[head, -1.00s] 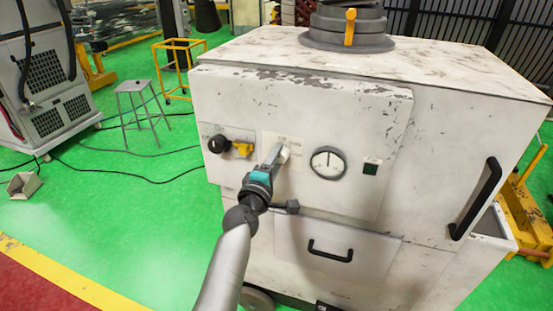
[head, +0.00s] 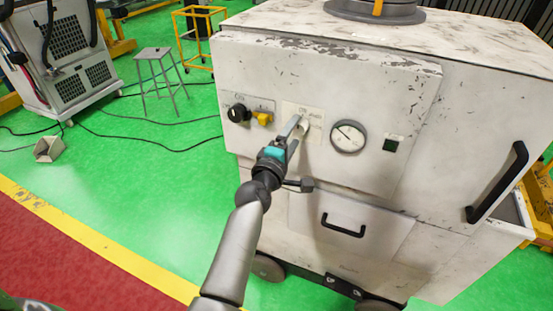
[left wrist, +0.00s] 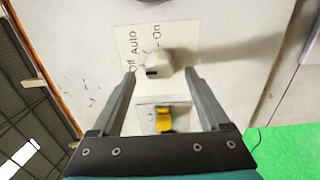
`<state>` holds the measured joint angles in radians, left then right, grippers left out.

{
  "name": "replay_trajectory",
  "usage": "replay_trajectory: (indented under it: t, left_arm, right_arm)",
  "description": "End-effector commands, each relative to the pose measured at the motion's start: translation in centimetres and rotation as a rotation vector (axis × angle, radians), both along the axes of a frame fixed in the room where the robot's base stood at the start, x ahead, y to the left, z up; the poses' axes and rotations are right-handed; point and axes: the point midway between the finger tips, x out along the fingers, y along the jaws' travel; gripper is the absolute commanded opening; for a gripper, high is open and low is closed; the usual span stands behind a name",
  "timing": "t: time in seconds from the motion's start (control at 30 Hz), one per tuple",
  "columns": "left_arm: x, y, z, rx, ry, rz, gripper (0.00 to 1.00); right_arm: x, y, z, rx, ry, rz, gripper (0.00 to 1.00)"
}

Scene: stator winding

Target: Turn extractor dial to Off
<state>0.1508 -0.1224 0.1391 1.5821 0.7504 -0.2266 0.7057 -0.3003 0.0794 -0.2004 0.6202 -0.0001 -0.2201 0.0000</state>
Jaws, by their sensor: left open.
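The extractor dial (left wrist: 160,62) is a pale round knob with a dark mark on its lower-left side, near the "Off" lettering. Its label plate (left wrist: 134,44) reads Off, Auto and On. In the left wrist view my left gripper (left wrist: 160,72) is open, with one finger on each side of the dial and visible gaps to it. In the head view my left gripper (head: 298,128) reaches up to the dial on the white cabinet (head: 340,75) and partly hides it. My right gripper is not in view.
Beside the dial are a black knob and a yellow switch (head: 263,118). A drawer handle (head: 343,225) is below. A stool (head: 158,75) and cables are on the green floor at left.

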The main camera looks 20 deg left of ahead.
Motion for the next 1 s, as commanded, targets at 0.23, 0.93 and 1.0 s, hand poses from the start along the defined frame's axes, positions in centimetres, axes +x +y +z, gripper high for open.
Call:
replay_trajectory:
  t: [0.23,0.93,1.0]
  left_arm:
    - [-4.2,0.1,-0.2,-0.001,0.002,0.001,0.79]
    - [-13.0,0.4,0.0,-0.001,0.000,0.001,0.79]
    - [-13.2,0.5,0.0,-0.001,-0.001,0.001,0.79]
  right_arm:
    - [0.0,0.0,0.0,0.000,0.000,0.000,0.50]
    - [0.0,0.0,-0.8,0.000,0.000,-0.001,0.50]
    - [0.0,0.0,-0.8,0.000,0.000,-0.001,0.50]
